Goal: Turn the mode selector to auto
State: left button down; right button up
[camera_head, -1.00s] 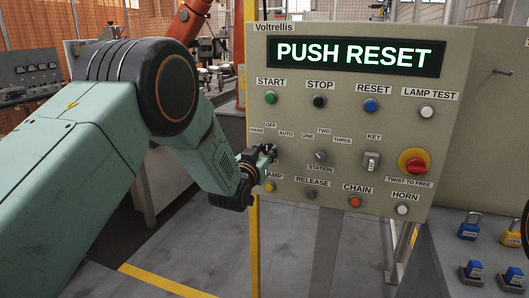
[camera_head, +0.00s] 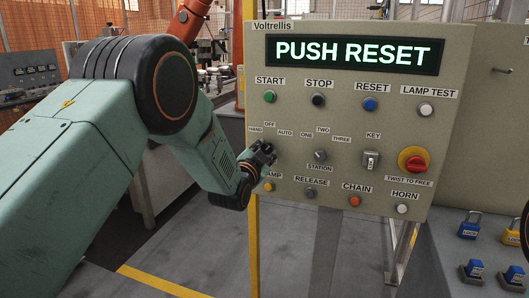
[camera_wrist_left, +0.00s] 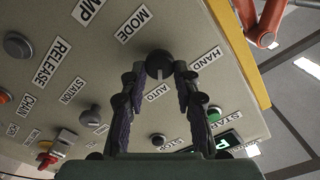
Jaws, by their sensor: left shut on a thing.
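In the head view my left gripper (camera_head: 264,154) covers the knob, below the HAND, OFF and AUTO labels (camera_head: 285,133). My right gripper is not in view.
The panel's display (camera_head: 354,53) reads PUSH RESET. The station selector (camera_head: 320,155), key switch (camera_head: 371,160) and red emergency stop (camera_head: 414,160) sit to the right. The lamp button (camera_head: 269,186) is just below my gripper. A yellow post (camera_head: 254,240) stands at the panel's left edge.

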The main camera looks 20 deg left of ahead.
pick_arm(q)
jog(key=shift+a+m, duration=0.1)
jog(key=shift+m, duration=0.4)
jog(key=c, duration=1.4)
grip_release()
jog(key=shift+w, duration=0.1)
jog(key=o, duration=0.4)
jog(key=shift+w+a+f, duration=0.1)
jog(key=shift+w+f, duration=0.1)
jog(key=shift+s+r, duration=0.15)
jog(key=shift+s, duration=0.5)
jog(key=s, duration=1.1)
jog(key=shift+s, duration=0.1)
